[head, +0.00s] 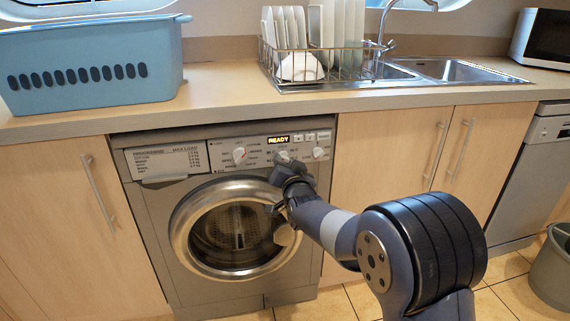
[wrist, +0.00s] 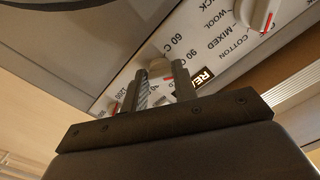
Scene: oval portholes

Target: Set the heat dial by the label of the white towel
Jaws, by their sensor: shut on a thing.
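The washing machine (head: 150,215) has a row of round white dials along its top panel. The middle, heat dial (wrist: 160,66) sits between my gripper's (wrist: 162,74) two fingers, which are shut on it. Temperature marks including 60 C and 90 C show around it; a red mark shows between the fingers, but its exact setting is unclear. In the head view my gripper (head: 287,174) is at the panel and covers the dial's lower part. No white towel or towel label can be made out.
The program dial (head: 239,154) and the right dial (head: 318,152) flank the held one. The display (head: 278,139) reads READY. The round door (head: 178,228) is closed below. A blue basket (head: 95,95) and a dish rack (head: 345,72) stand on the counter.

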